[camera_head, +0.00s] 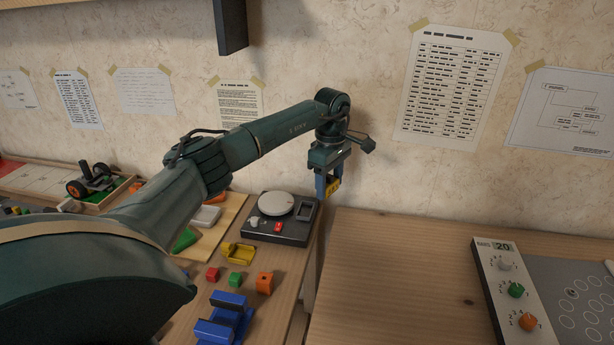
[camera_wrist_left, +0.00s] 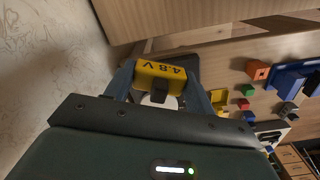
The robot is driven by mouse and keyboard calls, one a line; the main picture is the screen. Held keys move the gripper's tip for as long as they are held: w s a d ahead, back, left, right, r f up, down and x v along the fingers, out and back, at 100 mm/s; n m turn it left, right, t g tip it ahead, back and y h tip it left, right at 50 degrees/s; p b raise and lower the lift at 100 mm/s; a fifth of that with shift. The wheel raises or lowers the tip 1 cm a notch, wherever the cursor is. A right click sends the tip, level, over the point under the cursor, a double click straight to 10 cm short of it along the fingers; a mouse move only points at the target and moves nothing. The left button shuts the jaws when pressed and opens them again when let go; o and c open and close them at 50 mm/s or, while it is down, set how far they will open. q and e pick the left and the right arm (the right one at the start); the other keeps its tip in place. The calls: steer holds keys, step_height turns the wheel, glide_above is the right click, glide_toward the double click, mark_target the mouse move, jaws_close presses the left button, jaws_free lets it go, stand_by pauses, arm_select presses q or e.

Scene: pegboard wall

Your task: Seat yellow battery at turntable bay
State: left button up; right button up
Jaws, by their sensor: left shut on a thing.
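The yellow battery (camera_wrist_left: 160,76), marked "4.8 V", is held between the blue fingers of my left gripper (camera_wrist_left: 163,92) in the left wrist view. In the head view, my left gripper (camera_head: 328,187) points down, shut on the battery (camera_head: 333,186), above and beside the right end of the turntable unit. The turntable unit (camera_head: 258,231) is a dark box with a round pale platter (camera_head: 276,203), a red switch and a grey knob. A rectangular bay (camera_head: 305,212) is at its right end. The battery is above the unit and apart from the bay. My right gripper is not in view.
A yellow cradle (camera_head: 238,253), red, green and orange blocks (camera_head: 235,279) and a blue holder (camera_head: 224,318) lie in front of the unit. A wooden table (camera_head: 400,275) with a knob panel (camera_head: 515,290) is at right. The wall is close behind.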

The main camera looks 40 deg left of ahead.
mark_target(307, 213)
arm_select(q)
steer(key=shift+s+a+f+n+b, duration=0.1)
steer(key=shift+a+f+n+b, duration=0.3)
steer(key=shift+a+f+n, duration=0.55)
steer(key=shift+s+a+f+n+b, duration=0.1)
steer(key=shift+a+f+n+b, duration=0.45)
steer(key=shift+a, duration=0.75)
steer(key=shift+a+f+n+b, duration=0.3)
steer(key=shift+a+f+n, duration=0.1)
steer(key=shift+a+n, duration=0.7)
steer(key=shift+f+b, duration=0.35)
steer(key=shift+b, duration=0.05)
steer(key=shift+f+b, duration=0.35)
steer(key=shift+f, duration=0.75)
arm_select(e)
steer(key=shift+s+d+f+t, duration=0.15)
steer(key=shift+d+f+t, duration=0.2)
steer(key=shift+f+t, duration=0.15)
arm_select(q)
steer(key=shift+p, duration=0.3)
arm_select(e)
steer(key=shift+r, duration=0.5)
arm_select(q)
steer(key=shift+f+b, duration=0.4)
steer(key=shift+f, duration=0.7)
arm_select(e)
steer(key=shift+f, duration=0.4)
